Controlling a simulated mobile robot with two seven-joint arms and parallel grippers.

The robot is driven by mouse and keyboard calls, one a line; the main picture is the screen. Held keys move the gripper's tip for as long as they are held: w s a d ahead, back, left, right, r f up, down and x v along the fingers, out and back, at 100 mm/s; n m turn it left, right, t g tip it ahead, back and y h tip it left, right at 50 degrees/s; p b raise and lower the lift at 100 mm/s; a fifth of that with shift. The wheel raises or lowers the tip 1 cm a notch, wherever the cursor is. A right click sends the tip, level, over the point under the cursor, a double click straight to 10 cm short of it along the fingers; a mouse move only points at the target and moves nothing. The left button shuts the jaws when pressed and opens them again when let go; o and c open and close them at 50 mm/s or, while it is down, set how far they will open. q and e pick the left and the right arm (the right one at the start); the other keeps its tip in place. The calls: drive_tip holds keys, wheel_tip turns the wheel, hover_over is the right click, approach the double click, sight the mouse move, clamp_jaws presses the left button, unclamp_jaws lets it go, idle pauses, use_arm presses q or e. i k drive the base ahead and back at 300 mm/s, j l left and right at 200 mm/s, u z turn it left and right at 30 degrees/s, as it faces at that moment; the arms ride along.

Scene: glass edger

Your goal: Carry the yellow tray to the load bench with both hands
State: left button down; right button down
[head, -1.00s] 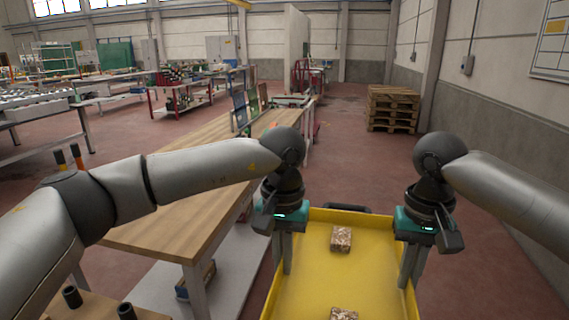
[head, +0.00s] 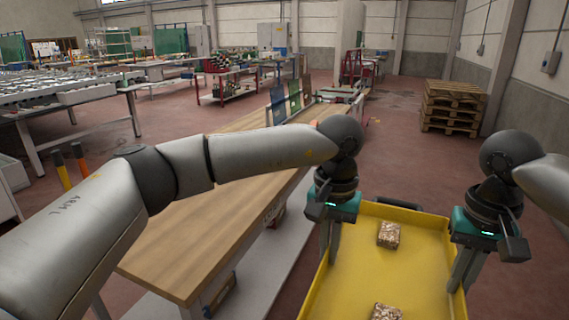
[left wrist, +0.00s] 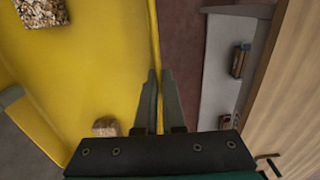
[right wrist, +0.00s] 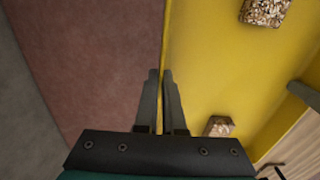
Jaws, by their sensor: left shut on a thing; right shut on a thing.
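The yellow tray (head: 407,268) is at the lower right of the head view, with speckled blocks (head: 388,235) lying in it. My left gripper (head: 326,258) is shut on the tray's left wall, which stands between its fingers in the left wrist view (left wrist: 158,100). My right gripper (head: 462,284) is shut on the tray's right wall, also seen between the fingers in the right wrist view (right wrist: 163,100). The tray's near end is cut off by the head view. A long wooden-topped bench (head: 222,201) stands left of the tray; I cannot tell if it is the load bench.
A grey lower shelf (head: 262,262) runs under the wooden bench. Sheets in a rack (head: 285,104) stand at its far end. Wooden pallets (head: 453,106) are stacked by the right wall. Roller tables (head: 62,92) stand at the left. Red floor (head: 405,165) is clear beyond the tray.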

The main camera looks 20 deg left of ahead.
sight(225, 191)
drive_tip(key=i+l+u, duration=0.1)
drive_tip(key=i, duration=1.45)
drive_tip(key=i+u, duration=1)
drive_tip(key=u, duration=0.25)
drive_tip(key=i+l+u, duration=0.1)
drive_tip(key=i+u, duration=0.15)
drive_tip(key=u, duration=1.4)
